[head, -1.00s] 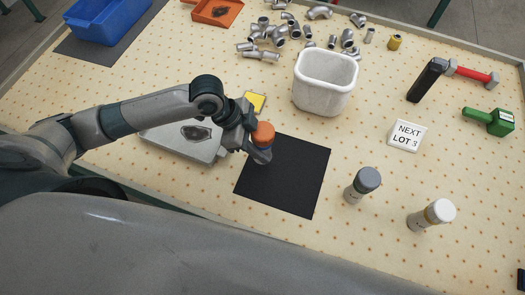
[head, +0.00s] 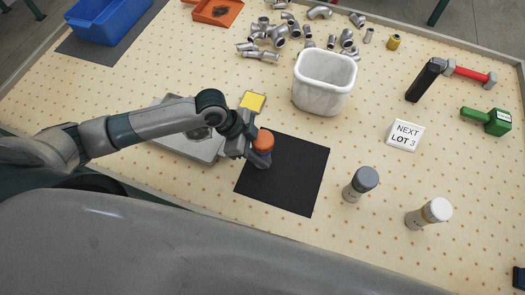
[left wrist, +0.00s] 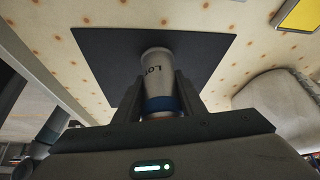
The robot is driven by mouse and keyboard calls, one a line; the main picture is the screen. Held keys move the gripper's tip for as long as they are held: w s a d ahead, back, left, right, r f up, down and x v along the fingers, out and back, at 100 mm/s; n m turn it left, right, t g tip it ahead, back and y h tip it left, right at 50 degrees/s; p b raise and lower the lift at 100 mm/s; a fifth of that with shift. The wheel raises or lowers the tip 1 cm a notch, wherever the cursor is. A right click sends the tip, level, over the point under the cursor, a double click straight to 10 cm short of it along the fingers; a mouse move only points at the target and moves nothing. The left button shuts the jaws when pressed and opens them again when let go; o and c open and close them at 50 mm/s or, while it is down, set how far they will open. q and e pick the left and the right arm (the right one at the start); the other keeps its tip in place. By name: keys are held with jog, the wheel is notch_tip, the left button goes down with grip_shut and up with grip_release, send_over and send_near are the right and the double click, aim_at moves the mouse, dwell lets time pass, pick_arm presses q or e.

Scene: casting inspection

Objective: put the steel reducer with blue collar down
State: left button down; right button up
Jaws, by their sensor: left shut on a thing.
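The reducer (left wrist: 160,70) shows in the left wrist view as a pale grey cylinder with dark "LOT" lettering and a blue collar near the fingers. In the head view its top is orange (head: 263,140), and its lower part is mostly hidden by my gripper. My left gripper (head: 258,153) is shut on it, over the left part of the black mat (head: 298,175). The mat also shows behind the reducer in the left wrist view (left wrist: 105,60). I cannot tell whether the reducer touches the mat. My right gripper is not in view.
A white bin (head: 323,90) stands behind the mat. A grey-capped cylinder (head: 360,184) and a white-capped one (head: 428,214) stand to its right. A "NEXT LOT 3" sign (head: 405,135) is farther back. A grey tray (head: 172,142) lies under my arm. The mat's right part is clear.

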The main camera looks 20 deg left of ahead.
aim_at(263, 142)
pick_arm(q)
jog(key=c, duration=1.2)
grip_release()
jog(key=shift+o, duration=0.2)
jog(key=shift+r, duration=0.15)
jog(key=shift+a+r, duration=0.3)
jog(key=shift+r, duration=0.15)
jog(key=b+v, duration=0.2)
jog(key=v, duration=0.9)
jog(key=shift+s+d, duration=0.1)
